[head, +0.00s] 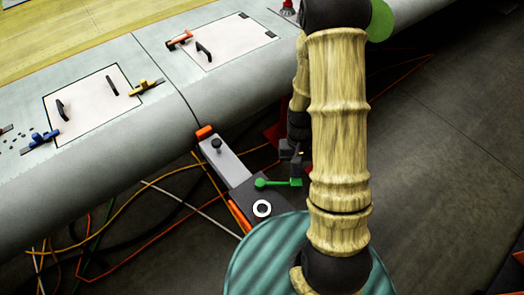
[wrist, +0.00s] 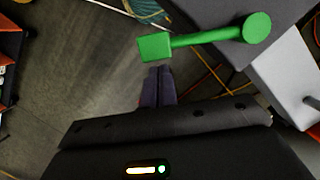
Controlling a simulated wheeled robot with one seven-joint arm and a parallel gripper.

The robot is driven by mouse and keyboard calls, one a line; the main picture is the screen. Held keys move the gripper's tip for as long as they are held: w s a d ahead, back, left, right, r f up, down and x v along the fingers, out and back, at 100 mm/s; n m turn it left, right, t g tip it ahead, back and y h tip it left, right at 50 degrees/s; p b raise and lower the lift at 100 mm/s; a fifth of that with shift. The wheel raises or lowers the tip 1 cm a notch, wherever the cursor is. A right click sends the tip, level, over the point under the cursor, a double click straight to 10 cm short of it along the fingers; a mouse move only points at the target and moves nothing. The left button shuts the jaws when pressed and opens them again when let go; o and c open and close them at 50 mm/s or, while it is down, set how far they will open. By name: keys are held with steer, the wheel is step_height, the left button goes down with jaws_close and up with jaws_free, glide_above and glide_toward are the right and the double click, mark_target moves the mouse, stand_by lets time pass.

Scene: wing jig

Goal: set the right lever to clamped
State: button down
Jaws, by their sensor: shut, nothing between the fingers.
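A green lever (head: 278,183) sits on a dark block (head: 262,200) in front of the wing. Its arm points right in the head view, away from its round end. In the wrist view, the green lever (wrist: 205,38) has a square paddle at its left and a round end at the upper right. My gripper (wrist: 159,73) is shut and empty, with its fingertips just below the paddle in that view. I cannot tell whether they touch it. In the head view my gripper (head: 295,158) is beside the paddle, partly hidden by my arm.
A grey plate (head: 226,160) with a black knob joins the block to the wing (head: 150,125). Panels on the wing carry black handles and orange, yellow (head: 146,87) and blue (head: 40,139) clamps. Cables lie on the floor below.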

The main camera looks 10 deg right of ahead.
steer(key=shift+s+m, duration=0.3)
steer(key=shift+m, duration=0.1)
steer(key=shift+s+d, duration=0.1)
stand_by(0.3)
steer(key=w+d+r+b, duration=0.1)
steer(key=w+r, duration=0.5)
steer(key=r, duration=0.3)
steer(key=shift+w+d+r+b, duration=0.2)
steer(key=shift+r+b, duration=0.1)
stand_by(0.4)
